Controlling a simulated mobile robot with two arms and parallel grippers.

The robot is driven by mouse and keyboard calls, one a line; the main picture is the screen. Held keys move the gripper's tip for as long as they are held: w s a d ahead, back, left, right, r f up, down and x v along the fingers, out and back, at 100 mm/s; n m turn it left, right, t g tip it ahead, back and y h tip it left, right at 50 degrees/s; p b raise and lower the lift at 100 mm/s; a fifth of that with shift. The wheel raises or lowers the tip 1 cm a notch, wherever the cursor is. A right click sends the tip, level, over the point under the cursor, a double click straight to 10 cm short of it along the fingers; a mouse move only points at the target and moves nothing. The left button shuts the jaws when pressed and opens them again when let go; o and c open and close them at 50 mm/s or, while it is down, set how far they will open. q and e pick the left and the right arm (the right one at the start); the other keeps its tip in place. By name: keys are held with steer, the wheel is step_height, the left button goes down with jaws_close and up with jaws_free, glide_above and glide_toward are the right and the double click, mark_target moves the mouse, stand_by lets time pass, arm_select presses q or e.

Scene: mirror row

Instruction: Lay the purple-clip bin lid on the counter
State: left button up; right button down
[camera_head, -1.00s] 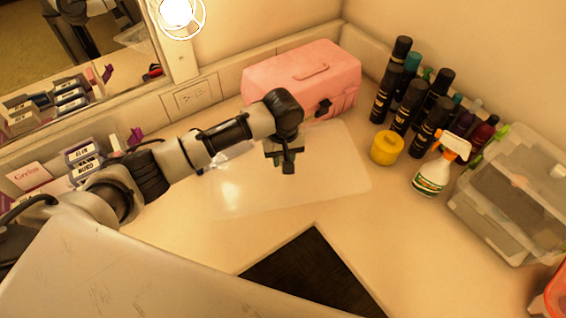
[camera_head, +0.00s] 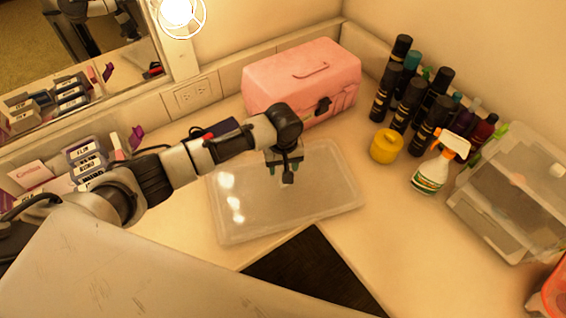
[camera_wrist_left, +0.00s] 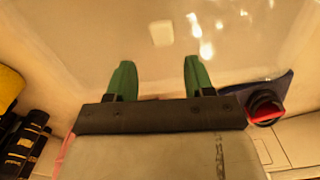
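The translucent clear lid (camera_head: 310,205) lies flat on the counter (camera_head: 385,235), in front of the pink case. My left gripper (camera_head: 284,172) is just above the lid's back part. In the left wrist view its green fingertips (camera_wrist_left: 159,75) are apart with nothing between them, and the lid (camera_wrist_left: 110,30) spreads out beyond them. The purple-clip bin stands at the far left, holding labelled boxes; a raised purple clip (camera_head: 137,138) shows at its right end. My right gripper is in no view.
A pink case (camera_head: 300,85) stands behind the lid. A yellow jar (camera_head: 386,147), a spray bottle (camera_head: 435,170), several dark bottles (camera_head: 410,105) and a clear bin with green clips (camera_head: 515,190) stand on the right. A dark blue item (camera_head: 222,127) lies behind my left arm.

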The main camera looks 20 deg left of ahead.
arm_select(q)
step_height(320, 180, up, 13)
steer(key=shift+b, duration=0.3)
stand_by(0.4)
stand_by(0.4)
